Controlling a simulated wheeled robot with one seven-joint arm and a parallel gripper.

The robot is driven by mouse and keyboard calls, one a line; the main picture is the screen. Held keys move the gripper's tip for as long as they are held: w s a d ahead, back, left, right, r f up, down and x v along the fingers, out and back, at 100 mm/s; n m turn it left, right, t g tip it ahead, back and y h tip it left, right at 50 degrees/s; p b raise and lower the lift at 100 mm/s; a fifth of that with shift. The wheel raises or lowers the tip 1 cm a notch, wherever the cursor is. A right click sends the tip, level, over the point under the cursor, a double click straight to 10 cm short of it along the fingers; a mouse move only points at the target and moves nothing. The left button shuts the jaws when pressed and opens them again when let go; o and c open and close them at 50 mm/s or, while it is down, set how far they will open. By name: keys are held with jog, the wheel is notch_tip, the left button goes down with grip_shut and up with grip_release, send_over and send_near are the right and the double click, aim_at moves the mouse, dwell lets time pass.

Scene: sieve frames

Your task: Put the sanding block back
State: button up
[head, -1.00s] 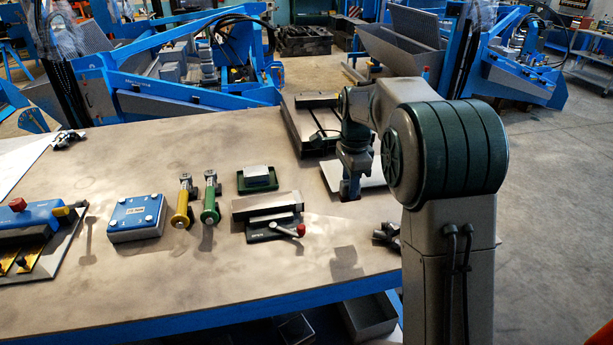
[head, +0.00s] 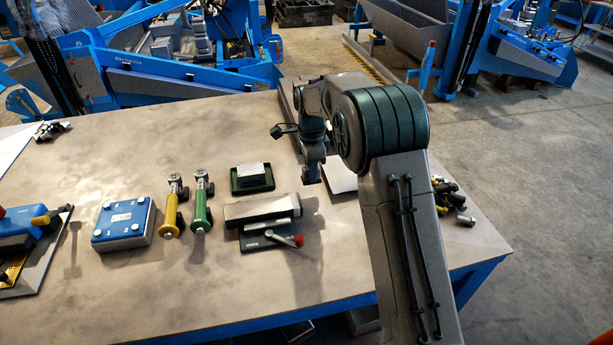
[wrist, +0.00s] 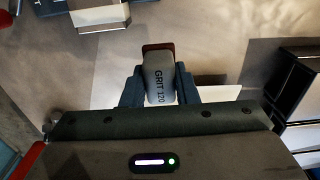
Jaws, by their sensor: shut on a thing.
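The sanding block (wrist: 158,76), grey with "GRIT 120" on its face and a reddish-brown far end, sits between my gripper's (wrist: 158,90) two fingers in the wrist view. In the head view my gripper (head: 312,174) points down over the bench, near a white sheet and right of a green tray. The block is too small and dark there to make out clearly. The green tray (head: 236,188) holds a grey-topped block (head: 252,171). I cannot tell from the frames where the sanding block's own place is.
On the bench (head: 150,282) stand a blue box (head: 124,218), yellow-handled (head: 173,213) and green-handled tools (head: 201,214), and a metal fixture with a red-knobbed lever (head: 297,240). A white sheet (head: 341,178) lies behind my arm. Small dark fittings (head: 455,200) lie at the right. The front bench is mostly clear.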

aim_at(307, 180)
jog(key=shift+w+a+f, duration=0.25)
jog(key=shift+a+f, duration=0.1)
jog(key=shift+a, duration=0.25)
jog(key=shift+f+p, duration=0.65)
jog(key=shift+f, duration=1.4)
jog(key=shift+f, duration=0.1)
jog(key=o, duration=0.9)
jog(key=shift+o, duration=0.2)
